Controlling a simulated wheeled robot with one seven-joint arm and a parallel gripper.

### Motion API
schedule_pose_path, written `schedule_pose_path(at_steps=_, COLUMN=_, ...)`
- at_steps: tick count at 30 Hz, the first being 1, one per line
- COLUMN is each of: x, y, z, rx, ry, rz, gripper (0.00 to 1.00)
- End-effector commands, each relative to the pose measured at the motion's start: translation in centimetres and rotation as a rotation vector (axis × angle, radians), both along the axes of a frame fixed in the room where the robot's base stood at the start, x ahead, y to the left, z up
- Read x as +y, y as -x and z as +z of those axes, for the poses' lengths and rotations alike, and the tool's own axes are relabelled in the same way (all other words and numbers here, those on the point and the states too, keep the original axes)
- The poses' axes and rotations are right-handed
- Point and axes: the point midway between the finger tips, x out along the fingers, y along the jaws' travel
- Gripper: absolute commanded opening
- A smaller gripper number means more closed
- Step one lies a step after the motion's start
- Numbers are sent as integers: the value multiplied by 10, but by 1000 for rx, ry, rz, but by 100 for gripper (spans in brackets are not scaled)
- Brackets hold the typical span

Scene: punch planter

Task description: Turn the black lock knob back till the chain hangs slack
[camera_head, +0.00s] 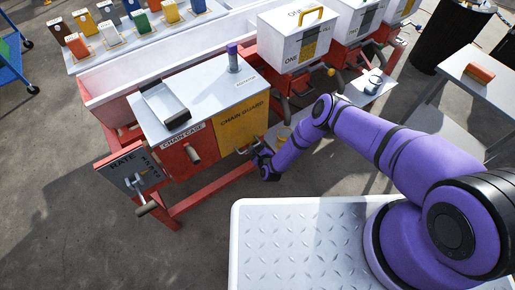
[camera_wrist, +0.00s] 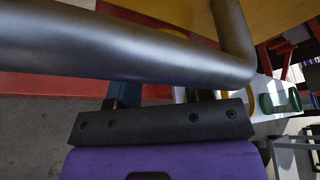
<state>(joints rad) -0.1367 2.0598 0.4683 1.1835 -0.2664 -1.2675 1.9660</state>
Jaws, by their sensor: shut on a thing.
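My gripper (camera_head: 262,152) is low at the front of the yellow CHAIN GUARD panel (camera_head: 243,122). In the wrist view a thick grey bar handle (camera_wrist: 120,45) crosses close to the camera and bends upward at the right. The fingers (camera_wrist: 158,95) reach in behind this bar and are shut on it, though their tips are mostly hidden. The red CHAIN CASE panel (camera_head: 181,150) is left of the guard, with a grey knob-ended handle (camera_head: 194,155) sticking out. I cannot make out the black lock knob or the chain in either view.
A RATE plate (camera_head: 124,176) with a crank handle (camera_head: 147,208) juts out at the left. A red lower rail (camera_head: 212,191) runs below. White hopper boxes (camera_head: 294,35) stand behind.

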Motion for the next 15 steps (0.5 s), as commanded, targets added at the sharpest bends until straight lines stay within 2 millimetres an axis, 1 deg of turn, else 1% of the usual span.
schedule_pose_path(at_steps=5, x=0, y=1, z=-1, rx=2, ry=0, rz=1, gripper=22)
schedule_pose_path(at_steps=6, x=0, y=1, z=-1, rx=2, ry=0, rz=1, gripper=48)
schedule_pose_path(at_steps=8, x=0, y=1, z=-1, rx=2, ry=0, rz=1, gripper=62)
schedule_pose_path(at_steps=9, x=0, y=1, z=-1, rx=2, ry=0, rz=1, gripper=71)
schedule_pose_path(at_steps=15, x=0, y=0, z=0, rx=1, ry=-1, rz=0, gripper=72)
